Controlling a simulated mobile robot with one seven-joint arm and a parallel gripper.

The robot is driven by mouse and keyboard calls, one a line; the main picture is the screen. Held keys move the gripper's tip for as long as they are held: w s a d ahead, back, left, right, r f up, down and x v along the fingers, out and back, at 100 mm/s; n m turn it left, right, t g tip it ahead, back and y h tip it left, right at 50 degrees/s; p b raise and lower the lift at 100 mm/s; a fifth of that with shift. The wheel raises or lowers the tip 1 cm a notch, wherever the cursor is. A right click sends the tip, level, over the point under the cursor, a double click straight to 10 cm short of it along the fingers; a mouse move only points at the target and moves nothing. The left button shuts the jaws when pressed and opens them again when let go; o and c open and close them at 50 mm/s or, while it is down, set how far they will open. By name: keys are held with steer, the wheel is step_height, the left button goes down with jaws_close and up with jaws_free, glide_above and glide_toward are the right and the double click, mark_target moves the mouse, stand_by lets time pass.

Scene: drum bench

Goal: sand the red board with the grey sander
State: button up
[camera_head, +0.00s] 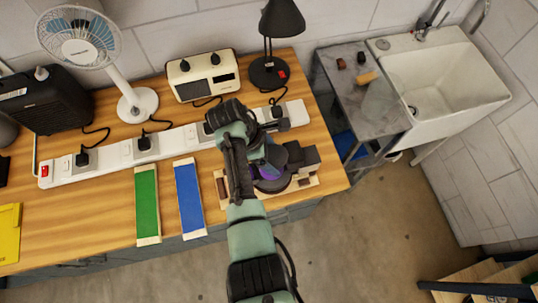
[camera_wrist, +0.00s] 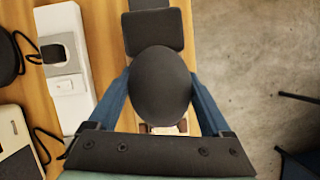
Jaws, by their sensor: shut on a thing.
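My gripper (camera_head: 266,160) is over the right part of the bench. In the wrist view its two blue fingers (camera_wrist: 163,96) are closed on either side of a rounded dark grey body, which I take to be the grey sander (camera_wrist: 160,80). In the head view the sander's dark boxy part (camera_head: 301,155) shows to the right of my gripper. The sander is above or on a pale wooden piece (camera_head: 300,186) with dark brown patches; contact cannot be told. I cannot make out a red board; my arm and the sander hide part of this area.
A green board (camera_head: 147,203) and a blue board (camera_head: 188,198) lie left of my arm. A long white power strip (camera_head: 115,154) with plugs runs behind them. A fan (camera_head: 132,100), radio (camera_head: 203,77) and lamp (camera_head: 270,72) stand at the back. A sink (camera_head: 440,75) is right.

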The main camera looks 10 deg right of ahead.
mark_target(294, 150)
steer(key=shift+w+d+r, duration=0.1)
steer(key=shift+d+r, duration=0.05)
steer(key=shift+d, duration=0.5)
steer(key=shift+w+d+r, duration=0.1)
steer(key=shift+d, duration=0.5)
steer(key=shift+d, duration=0.25)
steer(key=shift+d+f, duration=0.15)
steer(key=shift+d, duration=0.65)
steer(key=shift+d+f, duration=0.1)
steer(key=shift+d, duration=0.65)
steer(key=shift+r, duration=0.15)
step_height(294, 150, up, 4)
steer(key=p, duration=0.4)
steer(key=shift+w+r+p, duration=0.15)
steer(key=shift+p, duration=0.2)
steer(key=shift+r, duration=0.8)
